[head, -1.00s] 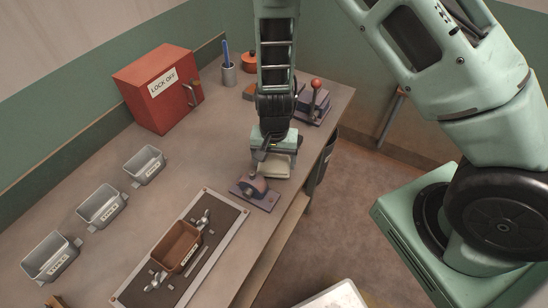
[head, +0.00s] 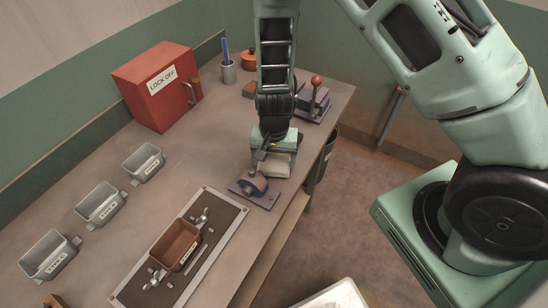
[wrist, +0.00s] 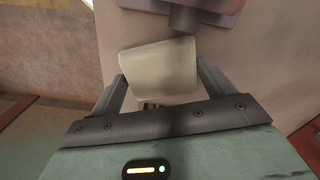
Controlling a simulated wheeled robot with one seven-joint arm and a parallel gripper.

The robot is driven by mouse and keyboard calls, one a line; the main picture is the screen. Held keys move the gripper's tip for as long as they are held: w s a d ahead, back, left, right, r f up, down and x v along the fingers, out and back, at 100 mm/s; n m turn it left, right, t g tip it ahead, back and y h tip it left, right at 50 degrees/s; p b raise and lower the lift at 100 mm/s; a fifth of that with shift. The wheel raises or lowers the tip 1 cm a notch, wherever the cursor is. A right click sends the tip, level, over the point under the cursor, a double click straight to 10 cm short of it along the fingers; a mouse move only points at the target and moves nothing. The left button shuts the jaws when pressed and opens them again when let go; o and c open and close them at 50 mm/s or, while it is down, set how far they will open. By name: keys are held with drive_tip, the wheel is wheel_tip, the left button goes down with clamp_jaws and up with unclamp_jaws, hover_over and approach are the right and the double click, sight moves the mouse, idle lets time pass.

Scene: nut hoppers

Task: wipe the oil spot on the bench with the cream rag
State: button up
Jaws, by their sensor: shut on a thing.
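My gripper (head: 277,160) is shut on the cream rag (head: 279,166), low over the bench near its right edge. In the wrist view the rag (wrist: 160,68) is a folded pale pad between the two fingers of my gripper (wrist: 162,82). I cannot tell whether the rag touches the bench (head: 215,150). No oil spot can be made out in either view; the area under the rag and gripper is hidden.
A purple-based fixture (head: 256,190) stands just in front of the rag, very close. A brown hopper (head: 176,246) sits on a dark framed tray nearer. Several grey bins and a red lock-off box (head: 158,86) line the left. A red-knobbed lever (head: 315,95) stands behind.

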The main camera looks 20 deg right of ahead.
sight(266, 172)
drive_tip(key=shift+f+b, duration=0.45)
drive_tip(key=shift+f, duration=0.25)
drive_tip(key=shift+a+r, duration=0.1)
drive_tip(key=shift+s+a+p, duration=0.3)
drive_tip(key=shift+s+a, duration=0.3)
drive_tip(key=shift+a, duration=0.1)
drive_tip(key=shift+s+a, duration=0.65)
drive_tip(key=shift+a, duration=0.25)
drive_tip(key=shift+c, duration=1.4)
drive_tip(key=shift+w+d, duration=0.8)
drive_tip(key=shift+d, duration=0.15)
drive_tip(key=shift+w+d, duration=0.4)
drive_tip(key=shift+d, duration=0.3)
drive_tip(key=shift+d, duration=0.1)
wheel_tip(266, 172, up, 6)
drive_tip(key=p, duration=0.5)
